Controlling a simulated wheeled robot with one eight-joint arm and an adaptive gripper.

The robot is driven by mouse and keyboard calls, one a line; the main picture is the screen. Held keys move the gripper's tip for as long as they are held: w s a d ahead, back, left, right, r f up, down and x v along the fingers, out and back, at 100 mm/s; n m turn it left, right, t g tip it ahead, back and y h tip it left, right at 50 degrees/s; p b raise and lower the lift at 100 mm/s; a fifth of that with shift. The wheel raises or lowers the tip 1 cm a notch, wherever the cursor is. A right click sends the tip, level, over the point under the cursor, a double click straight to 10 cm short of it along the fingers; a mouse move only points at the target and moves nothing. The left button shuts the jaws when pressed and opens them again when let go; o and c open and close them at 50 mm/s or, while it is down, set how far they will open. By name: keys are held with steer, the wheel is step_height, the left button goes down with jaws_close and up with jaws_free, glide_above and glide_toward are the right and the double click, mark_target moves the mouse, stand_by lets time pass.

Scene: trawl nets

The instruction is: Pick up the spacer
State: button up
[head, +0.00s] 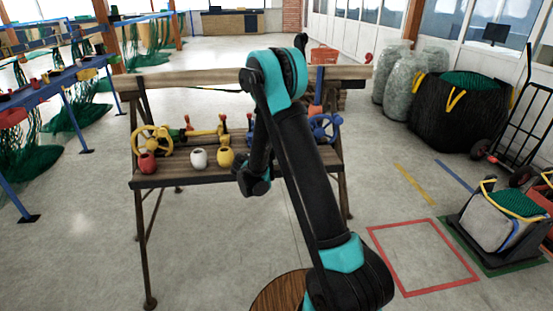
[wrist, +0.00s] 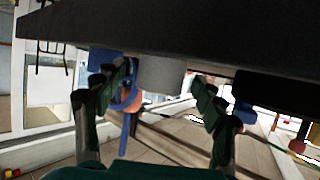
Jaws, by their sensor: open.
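My gripper (wrist: 160,107) is open in the wrist view, one finger on each side. A pale grey cylindrical piece (wrist: 162,75) shows between and just beyond the fingertips, against a dark band across the top. It may be the spacer; I see no clear contact with the fingers. In the head view my arm covers the middle of the wooden rack (head: 180,178), and the fingers are hidden. A red pot-shaped piece (head: 147,163), a white one (head: 198,158) and a yellow one (head: 226,158) stand on its shelf. I cannot tell whether one of these is the spacer.
A yellow handwheel (head: 151,140) and a blue handwheel (head: 324,129) are on the rack, either side of my arm. A blue ring-shaped part (wrist: 125,95) lies close by the left finger. A black net bag (head: 460,115) stands at right. Floor inside the red outline (head: 380,240) is clear.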

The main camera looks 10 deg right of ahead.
steer(key=shift+x, duration=0.95)
steer(key=c, duration=1.2)
steer(key=shift+c, duration=0.2)
step_height(320, 180, up, 20)
